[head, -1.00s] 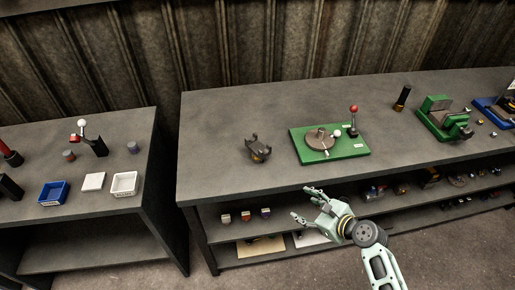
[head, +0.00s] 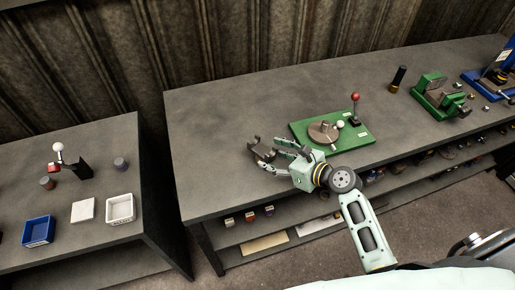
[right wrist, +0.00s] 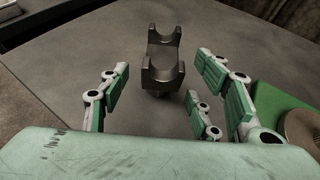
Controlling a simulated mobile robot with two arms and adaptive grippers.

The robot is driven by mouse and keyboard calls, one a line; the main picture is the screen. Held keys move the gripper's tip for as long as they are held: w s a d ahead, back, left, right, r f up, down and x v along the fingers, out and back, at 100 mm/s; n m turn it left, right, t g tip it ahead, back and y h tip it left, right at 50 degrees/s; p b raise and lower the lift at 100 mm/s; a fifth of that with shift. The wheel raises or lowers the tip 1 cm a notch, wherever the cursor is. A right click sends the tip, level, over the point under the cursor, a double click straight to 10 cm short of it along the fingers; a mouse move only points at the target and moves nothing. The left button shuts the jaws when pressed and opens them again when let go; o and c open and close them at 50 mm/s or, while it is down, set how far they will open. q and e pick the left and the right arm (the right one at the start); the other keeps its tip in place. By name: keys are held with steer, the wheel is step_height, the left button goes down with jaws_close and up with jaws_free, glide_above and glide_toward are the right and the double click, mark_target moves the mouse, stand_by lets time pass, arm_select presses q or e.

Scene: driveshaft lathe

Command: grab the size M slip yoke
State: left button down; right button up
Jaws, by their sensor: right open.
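The slip yoke (head: 259,147), a dark metal forked part, stands on the grey workbench left of the green fixture plate. I cannot read a size on it. My right gripper (head: 276,156) is open at the near side of the yoke, with its fingers pointing toward it. In the right wrist view the yoke (right wrist: 164,62) sits ahead of the open fingers, roughly centred between the left finger and the right ones, with its fork facing up. The gripper is apart from it or only just reaching it. My left gripper is not in view.
The green plate (head: 355,134) with a round disc and red-knobbed lever (head: 356,108) stands just right of the gripper. A green vise (head: 432,95) is farther right. A lower shelf (head: 216,232) holds small parts. The left table carries a blue bin (head: 38,232) and white bin (head: 120,209).

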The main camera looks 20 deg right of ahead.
mark_target(268, 152)
steer(key=x, duration=0.3)
steer(key=shift+w+d+r+p, duration=0.15)
steer(key=shift+r+p, duration=0.1)
steer(key=shift+p, duration=0.15)
steer(key=shift+x, duration=1.2)
steer(key=shift+w+f, duration=0.1)
steer(key=shift+f, duration=0.15)
steer(key=c, duration=1)
jaws_close()
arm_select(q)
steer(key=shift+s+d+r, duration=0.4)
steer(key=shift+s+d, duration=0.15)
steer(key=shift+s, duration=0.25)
arm_select(e)
steer(key=shift+r, duration=0.2)
